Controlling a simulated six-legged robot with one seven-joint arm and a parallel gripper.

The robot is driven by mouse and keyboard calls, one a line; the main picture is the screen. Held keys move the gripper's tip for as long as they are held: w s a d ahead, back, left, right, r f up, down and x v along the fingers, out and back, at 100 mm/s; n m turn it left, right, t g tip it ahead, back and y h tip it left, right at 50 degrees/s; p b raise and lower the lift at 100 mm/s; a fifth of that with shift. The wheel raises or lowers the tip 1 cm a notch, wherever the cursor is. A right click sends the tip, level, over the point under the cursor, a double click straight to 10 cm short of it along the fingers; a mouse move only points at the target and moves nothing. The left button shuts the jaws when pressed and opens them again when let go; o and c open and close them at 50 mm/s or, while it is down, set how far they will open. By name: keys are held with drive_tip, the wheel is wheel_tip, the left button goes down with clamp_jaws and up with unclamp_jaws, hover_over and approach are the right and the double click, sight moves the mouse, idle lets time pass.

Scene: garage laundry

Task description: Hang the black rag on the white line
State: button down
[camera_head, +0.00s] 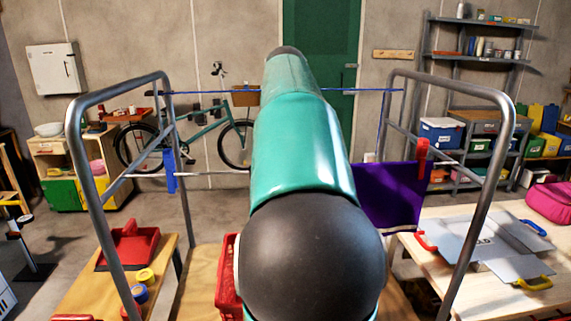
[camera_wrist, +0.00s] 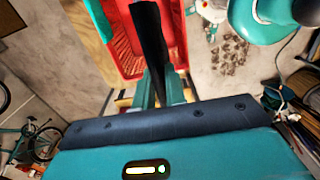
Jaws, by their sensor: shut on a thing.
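The black rag (camera_wrist: 148,35) shows in the wrist view as a narrow dark strip. My gripper (camera_wrist: 160,82) is shut on it, and the rag extends past the fingers over a red crate. In the head view my arm fills the middle and hides my gripper and the rag. The white line (camera_head: 215,172) runs between the two grey metal frames, below a blue line (camera_head: 215,91). My arm covers its middle stretch. A purple cloth (camera_head: 385,200) hangs at its right side, with a red clip (camera_head: 422,160). A blue clip (camera_head: 170,172) is at its left end.
The red crate (camera_head: 229,285) is partly behind my arm; it also shows in the wrist view (camera_wrist: 112,50). Grey metal frames stand left (camera_head: 80,170) and right (camera_head: 485,200). A red dustpan (camera_head: 130,247) lies at left.

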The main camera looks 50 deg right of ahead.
drive_tip(key=c, duration=1.4)
unclamp_jaws()
drive_tip(key=shift+o, duration=0.2)
drive_tip(key=shift+r, duration=3.75)
